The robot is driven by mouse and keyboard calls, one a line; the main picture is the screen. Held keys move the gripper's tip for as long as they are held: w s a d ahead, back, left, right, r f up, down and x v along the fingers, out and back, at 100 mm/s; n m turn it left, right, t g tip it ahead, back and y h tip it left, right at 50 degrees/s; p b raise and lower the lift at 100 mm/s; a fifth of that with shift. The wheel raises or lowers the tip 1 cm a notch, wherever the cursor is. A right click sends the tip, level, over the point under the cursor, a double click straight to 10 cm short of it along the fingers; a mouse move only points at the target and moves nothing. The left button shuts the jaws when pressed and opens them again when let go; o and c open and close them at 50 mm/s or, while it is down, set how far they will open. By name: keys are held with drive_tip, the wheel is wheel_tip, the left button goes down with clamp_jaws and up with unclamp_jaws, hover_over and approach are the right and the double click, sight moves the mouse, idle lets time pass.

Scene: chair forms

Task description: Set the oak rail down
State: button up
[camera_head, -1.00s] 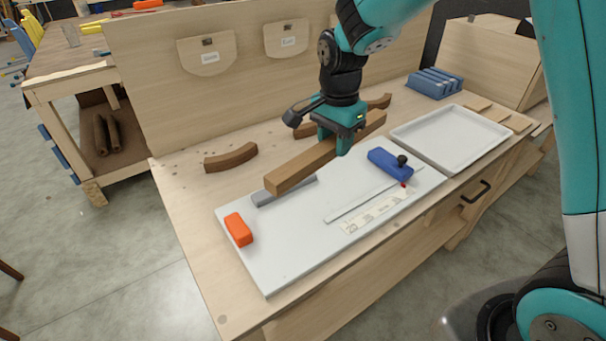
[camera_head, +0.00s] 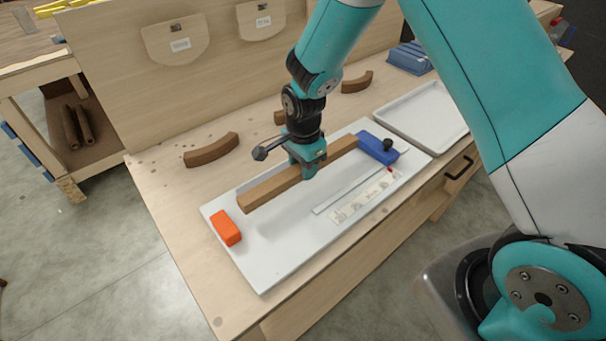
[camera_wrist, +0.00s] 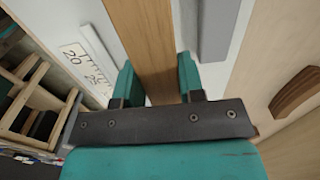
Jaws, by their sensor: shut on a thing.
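The oak rail (camera_head: 270,187) is a long, straight brown bar. My gripper (camera_head: 308,172) is shut on it near its middle. I cannot tell whether the rail touches the board. In the wrist view, the rail (camera_wrist: 147,35) passes between both fingers of my gripper (camera_wrist: 157,78), and a grey bar (camera_wrist: 212,30) lies beside it on the right.
A printed ruler strip (camera_head: 362,199) and a thin grey strip (camera_head: 350,190) lie on the board in front of the rail. Curved brown pieces (camera_head: 211,150) lie behind the board. A white tray (camera_head: 385,117) stands at the right. The board's front left is clear.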

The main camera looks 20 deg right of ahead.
sight(303, 186)
drive_tip(key=shift+f+p, duration=0.35)
drive_tip(key=shift+f, duration=1.65)
drive_tip(key=shift+f, duration=0.15)
drive_tip(key=o, duration=1)
drive_tip(key=shift+o, duration=0.2)
